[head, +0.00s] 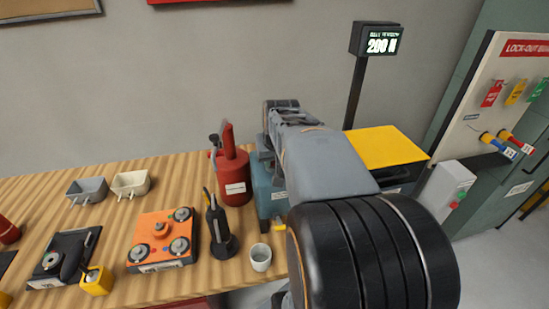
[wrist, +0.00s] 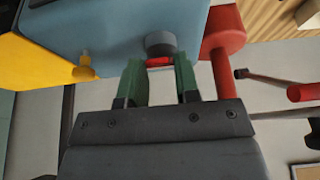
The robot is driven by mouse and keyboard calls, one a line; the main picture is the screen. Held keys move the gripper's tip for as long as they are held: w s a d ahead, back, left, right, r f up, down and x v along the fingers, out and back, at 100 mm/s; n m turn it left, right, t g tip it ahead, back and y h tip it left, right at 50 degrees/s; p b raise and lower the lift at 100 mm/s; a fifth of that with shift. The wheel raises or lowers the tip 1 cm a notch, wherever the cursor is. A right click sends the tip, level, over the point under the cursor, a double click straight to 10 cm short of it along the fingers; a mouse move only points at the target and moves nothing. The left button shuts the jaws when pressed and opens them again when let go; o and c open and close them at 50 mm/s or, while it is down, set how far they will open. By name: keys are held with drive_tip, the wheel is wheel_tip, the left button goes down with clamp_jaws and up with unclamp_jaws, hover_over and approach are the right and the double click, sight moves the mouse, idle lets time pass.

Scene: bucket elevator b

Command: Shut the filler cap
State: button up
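In the wrist view a blue housing (wrist: 110,28) fills the upper middle. A short grey round fitting (wrist: 160,41) sticks out of it, with a red piece (wrist: 160,62) at its near end. This looks like the filler cap; I cannot tell whether it is open or shut. My gripper (wrist: 158,76) is open, its two green fingers either side of the red piece with gaps visible; nothing is held. In the head view the teal housing (head: 266,190) is partly hidden behind my arm, and my fingers and the cap are hidden.
A red can (head: 234,177) with a spout stands left of the housing, close by. A yellow-topped piece (head: 385,148) is on its right.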

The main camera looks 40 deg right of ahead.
clamp_jaws()
drive_tip(key=shift+f+b, duration=0.4)
drive_tip(key=shift+b, duration=0.4)
drive_tip(key=b, duration=0.1)
drive_tip(key=f+t+b, duration=0.1)
drive_tip(key=b, duration=0.1)
drive_tip(key=shift+s+a+h, duration=0.1)
drive_tip(key=shift+s+h, duration=0.1)
drive_tip(key=shift+h, duration=0.1)
drive_tip(key=t+b, duration=0.1)
drive_tip(key=b, duration=0.2)
drive_tip(key=t+h+b, duration=0.1)
drive_tip(key=b, duration=0.2)
drive_tip(key=shift+s+a+f+b, duration=0.1)
drive_tip(key=shift+s+f+b, duration=0.2)
drive_tip(key=shift+f, duration=0.1)
drive_tip(key=shift+t+b, duration=0.5)
drive_tip(key=shift+b, duration=0.2)
drive_tip(key=shift+r, duration=0.2)
